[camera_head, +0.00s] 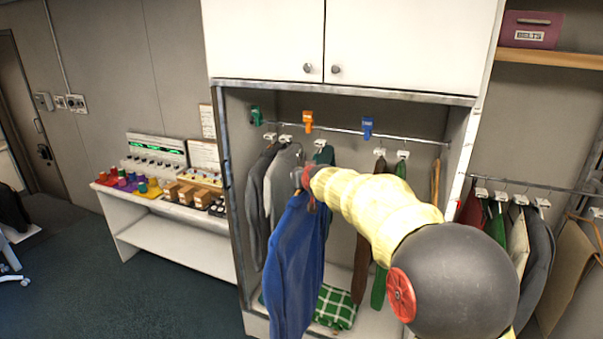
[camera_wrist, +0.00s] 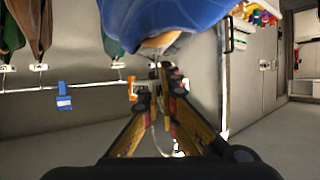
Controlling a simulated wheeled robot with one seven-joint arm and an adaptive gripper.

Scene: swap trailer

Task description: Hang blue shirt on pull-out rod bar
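The blue shirt (camera_head: 298,255) hangs from my gripper (camera_head: 308,180) in front of the open wardrobe. In the wrist view, which is upside down, the blue shirt (camera_wrist: 170,15) fills the top, and a tan hanger (camera_wrist: 163,39) shows at its collar. My gripper's yellow fingers (camera_wrist: 158,75) close together at the hanger's hook. A metal rod (camera_head: 350,131) crosses the wardrobe; it also shows in the wrist view (camera_wrist: 100,87). The shirt is in front of and below this rod. A second rod (camera_head: 570,187) with clothes is outside at the right. I cannot tell which is the pull-out one.
Green (camera_head: 256,116), orange (camera_head: 308,121) and blue (camera_head: 367,128) clips mark the wardrobe rod. Grey garments (camera_head: 284,180) hang at its left, brown and green ones (camera_head: 400,170) at its right. A green plaid cloth (camera_head: 335,306) lies on the wardrobe floor. A white bench (camera_head: 175,248) stands left.

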